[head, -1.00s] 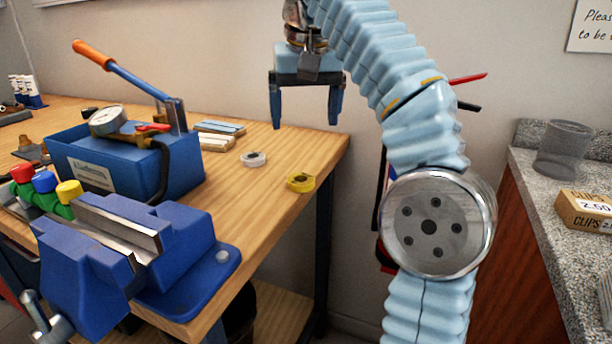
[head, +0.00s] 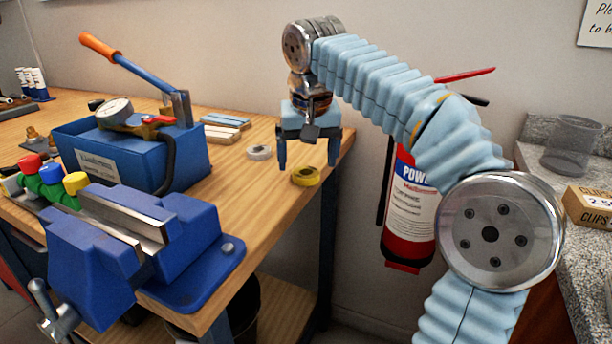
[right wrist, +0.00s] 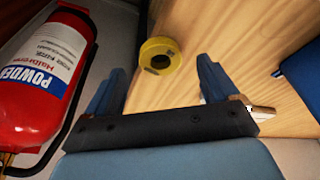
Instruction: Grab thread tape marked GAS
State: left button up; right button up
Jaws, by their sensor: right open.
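A yellow tape roll (head: 306,177) lies flat on the wooden bench near its right edge. It also shows in the right wrist view (right wrist: 160,56), beyond and between my fingers. A white tape roll (head: 259,152) lies to its left, farther back. No marking is readable on either roll. My right gripper (head: 307,166) is open and empty, pointing down above the bench, with its fingers to either side of the yellow roll in the head view. In the right wrist view my right gripper (right wrist: 158,85) has a clear gap to the roll. My left gripper is out of view.
A blue pump box with a gauge (head: 135,160) and a blue vise (head: 150,250) stand left on the bench (head: 265,205). Light bars (head: 222,127) lie behind the white roll. A fire extinguisher (head: 409,210) hangs on the wall right of the bench.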

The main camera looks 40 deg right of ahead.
aim_at(306, 176)
jog(key=x, duration=0.3)
jog(key=shift+r, duration=0.1)
jog(key=c, duration=1.1)
